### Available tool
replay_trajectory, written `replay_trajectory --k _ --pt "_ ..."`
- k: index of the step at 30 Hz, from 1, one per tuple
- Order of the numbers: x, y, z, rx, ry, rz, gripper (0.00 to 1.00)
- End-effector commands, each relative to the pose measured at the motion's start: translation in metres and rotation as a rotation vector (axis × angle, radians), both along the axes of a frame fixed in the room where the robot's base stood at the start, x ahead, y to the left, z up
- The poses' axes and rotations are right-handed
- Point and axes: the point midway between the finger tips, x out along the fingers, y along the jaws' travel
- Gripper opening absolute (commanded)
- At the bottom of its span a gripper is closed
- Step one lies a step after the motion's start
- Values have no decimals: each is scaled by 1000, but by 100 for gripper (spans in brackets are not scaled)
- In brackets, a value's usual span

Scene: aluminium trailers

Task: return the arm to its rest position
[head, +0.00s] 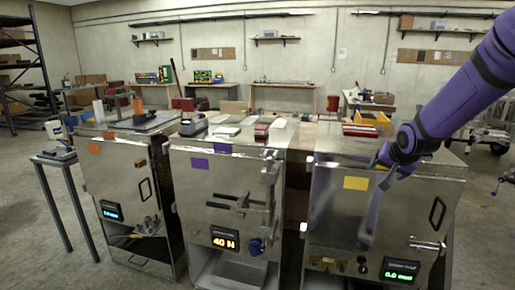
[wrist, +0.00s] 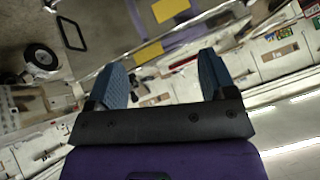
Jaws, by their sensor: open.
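My purple arm (head: 465,90) reaches in from the upper right of the head view. My gripper (head: 381,170) is in front of the right metal cabinet's upper edge, close to its yellow label (head: 356,183). In the wrist view my gripper (wrist: 160,72) shows two blue fingers spread wide apart, with nothing between them. The exact gap between the gripper and the cabinet is hard to tell.
The right cabinet (head: 400,215) has a green display, a handle and a knob on its front. A middle cabinet (head: 212,190) and a left cabinet (head: 113,175) stand beside it. Small items lie on their tops. A small side table (head: 57,158) stands at left. Floor shows at far right.

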Motion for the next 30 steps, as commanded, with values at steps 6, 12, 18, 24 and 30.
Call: replay_trajectory --k 6,12,18,24,30 --pt "-64 21 54 -84 56 63 77" --pt "-129 39 89 -142 114 127 77" --pt "-198 53 112 -181 165 198 77" --pt "-269 66 124 -203 213 282 77" --pt "-333 76 124 -211 254 373 77"
